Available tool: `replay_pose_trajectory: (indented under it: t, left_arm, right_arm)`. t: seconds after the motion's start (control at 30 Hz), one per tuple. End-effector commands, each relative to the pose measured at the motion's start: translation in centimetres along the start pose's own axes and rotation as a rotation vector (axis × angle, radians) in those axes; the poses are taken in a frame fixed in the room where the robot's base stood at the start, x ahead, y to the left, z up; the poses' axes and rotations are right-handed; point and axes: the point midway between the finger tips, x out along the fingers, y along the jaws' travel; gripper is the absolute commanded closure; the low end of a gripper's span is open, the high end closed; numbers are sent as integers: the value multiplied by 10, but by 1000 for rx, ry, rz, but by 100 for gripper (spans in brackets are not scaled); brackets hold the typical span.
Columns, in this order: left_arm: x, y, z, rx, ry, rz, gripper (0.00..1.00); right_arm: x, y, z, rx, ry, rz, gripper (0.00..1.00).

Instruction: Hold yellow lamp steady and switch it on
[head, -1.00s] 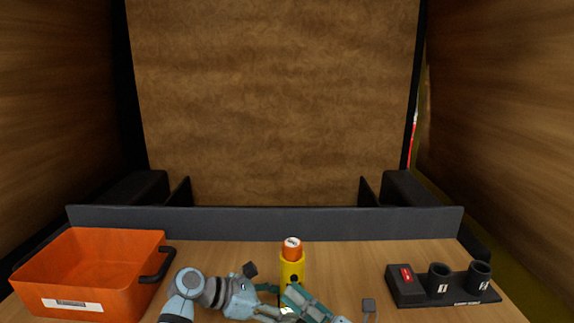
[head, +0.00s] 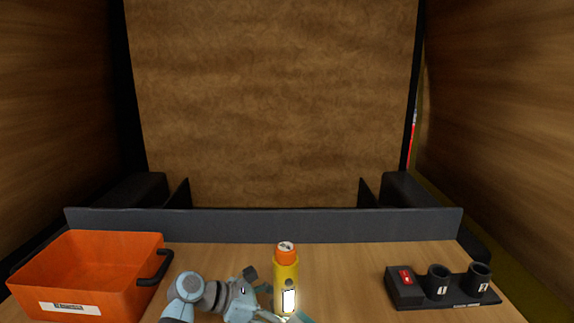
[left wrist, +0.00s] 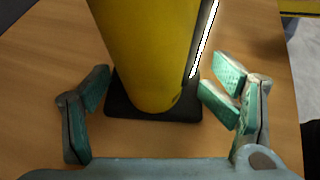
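The yellow lamp (head: 279,270) has an orange top and stands upright at the front middle of the bench. A white panel (head: 289,301) on its front glows brightly. In the left wrist view the lamp (left wrist: 150,45) stands on a black square base (left wrist: 125,103), with the lit strip along its right edge. My left gripper (left wrist: 158,88) is open, one finger on each side of the lamp's lower part; gaps show beside both fingers. In the head view this gripper (head: 283,303) comes in low from the left. My right gripper is out of view.
An orange bin (head: 90,275) with a black handle stands at the left. A black holder (head: 445,300) with two cups and a red switch stands at the right. A dark ledge (head: 260,225) runs along the back. The bench between lamp and holder is clear.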

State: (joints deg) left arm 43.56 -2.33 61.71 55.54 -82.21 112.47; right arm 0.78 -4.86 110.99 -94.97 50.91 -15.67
Motion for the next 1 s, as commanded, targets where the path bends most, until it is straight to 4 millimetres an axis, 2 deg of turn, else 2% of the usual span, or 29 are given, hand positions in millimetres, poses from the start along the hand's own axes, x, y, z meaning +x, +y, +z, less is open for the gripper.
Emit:
replay_pose_trajectory:
  t: [0.03, 0.37, 0.47, 0.73, 0.9, 1.0]
  left_arm:
    - [0, -1, -6, -5, 11, -1, 19]
    - [-6, 1, -4, -2, 8, 4, 19]
    - [-22, 1, -3, -1, 7, 6, 19]
    - [-95, 0, -2, 1, 8, 6, 19]
    - [-120, -1, 3, 1, 6, 3, 19]
    - [-131, -2, 21, 1, 4, 1, 19]
  right_arm:
    - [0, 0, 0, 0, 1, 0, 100]
    - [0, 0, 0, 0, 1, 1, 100]
    - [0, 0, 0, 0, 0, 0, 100]
    - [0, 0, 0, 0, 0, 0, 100]
    - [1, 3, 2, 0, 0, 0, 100]
    - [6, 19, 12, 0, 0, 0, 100]
